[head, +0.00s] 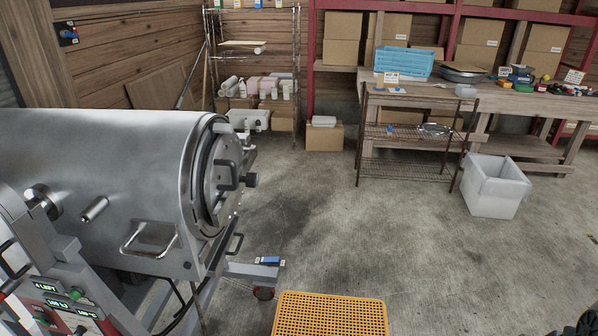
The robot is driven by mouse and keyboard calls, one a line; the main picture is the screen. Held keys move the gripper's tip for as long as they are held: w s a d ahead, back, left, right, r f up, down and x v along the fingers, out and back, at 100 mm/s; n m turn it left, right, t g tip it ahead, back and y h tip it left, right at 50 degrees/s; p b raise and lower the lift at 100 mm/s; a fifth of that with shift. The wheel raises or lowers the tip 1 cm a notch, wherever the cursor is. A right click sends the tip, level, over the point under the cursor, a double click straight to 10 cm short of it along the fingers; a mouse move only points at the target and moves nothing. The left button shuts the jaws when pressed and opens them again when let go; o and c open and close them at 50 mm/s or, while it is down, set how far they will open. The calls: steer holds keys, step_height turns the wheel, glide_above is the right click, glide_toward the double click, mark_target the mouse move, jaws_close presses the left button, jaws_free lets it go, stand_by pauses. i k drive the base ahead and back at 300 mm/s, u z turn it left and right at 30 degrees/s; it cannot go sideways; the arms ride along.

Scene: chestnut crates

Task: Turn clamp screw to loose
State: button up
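A large steel drum machine (100,165) fills the left side, with its round end door (211,190) facing right. The door looks shut against the drum. A dark bar-shaped handle (228,177) stands out from the middle of the door. A black knob (251,180) sticks out to the right of it and appears to be the clamp screw. Whether it is tight or loose cannot be told from here. My gripper is not in view, and nothing is seen touching the knob.
A yellow perforated crate (330,312) stands on the floor at the bottom. A white bin (494,187), a wire rack (410,172) and a wooden workbench (540,98) are at the right. The concrete floor (350,220) between is clear.

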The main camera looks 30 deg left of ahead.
mark_target(252, 181)
steer(key=i, duration=1)
steer(key=u, duration=1.9)
